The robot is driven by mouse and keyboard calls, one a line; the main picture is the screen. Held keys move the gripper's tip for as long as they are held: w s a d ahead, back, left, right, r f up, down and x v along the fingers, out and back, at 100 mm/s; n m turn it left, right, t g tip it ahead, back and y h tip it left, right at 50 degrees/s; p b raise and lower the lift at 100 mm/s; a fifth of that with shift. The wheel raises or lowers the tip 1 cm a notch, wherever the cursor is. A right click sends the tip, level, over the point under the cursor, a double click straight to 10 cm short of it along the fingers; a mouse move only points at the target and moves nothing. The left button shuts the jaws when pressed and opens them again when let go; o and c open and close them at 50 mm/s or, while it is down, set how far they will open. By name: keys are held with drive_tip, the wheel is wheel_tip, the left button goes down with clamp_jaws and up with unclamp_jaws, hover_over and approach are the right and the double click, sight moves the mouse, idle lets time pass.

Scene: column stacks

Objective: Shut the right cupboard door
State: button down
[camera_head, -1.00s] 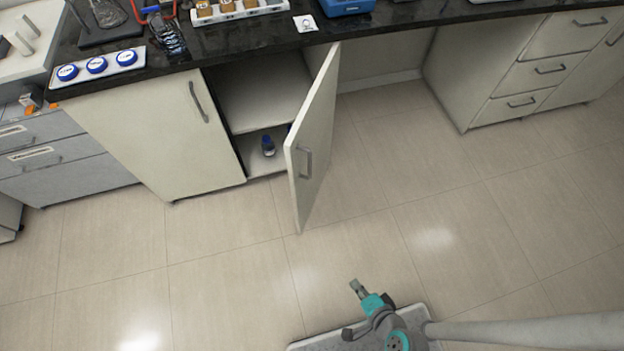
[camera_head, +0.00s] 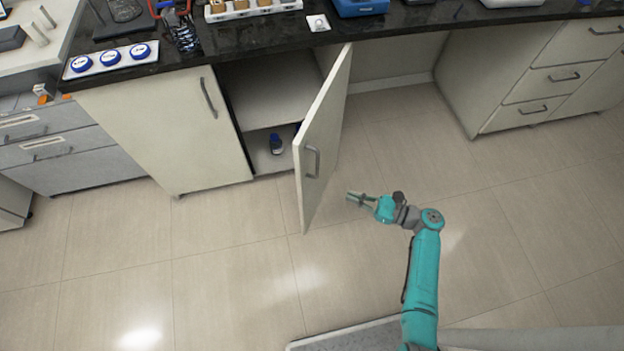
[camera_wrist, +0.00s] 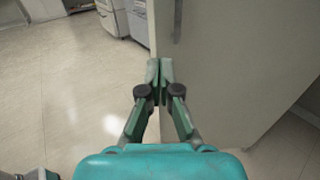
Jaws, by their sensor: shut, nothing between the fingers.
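The right cupboard door (camera_head: 325,140) stands wide open, swung out from the cabinet under the dark worktop. My gripper (camera_head: 352,199) is shut and empty, just right of the door's lower part. In the wrist view my gripper (camera_wrist: 160,72) has its fingertips together beside the door; I cannot tell whether they touch it.
The left cupboard door (camera_head: 165,130) is closed. Inside the open cupboard a small blue-capped bottle (camera_head: 276,144) stands on the bottom. A drawer unit (camera_head: 540,85) stands at the right. The worktop (camera_head: 260,40) carries several items. The tiled floor (camera_head: 220,250) is clear.

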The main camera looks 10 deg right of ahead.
approach(303, 177)
drive_tip(key=x, duration=0.7)
drive_tip(key=shift+a, duration=0.15)
idle(0.4)
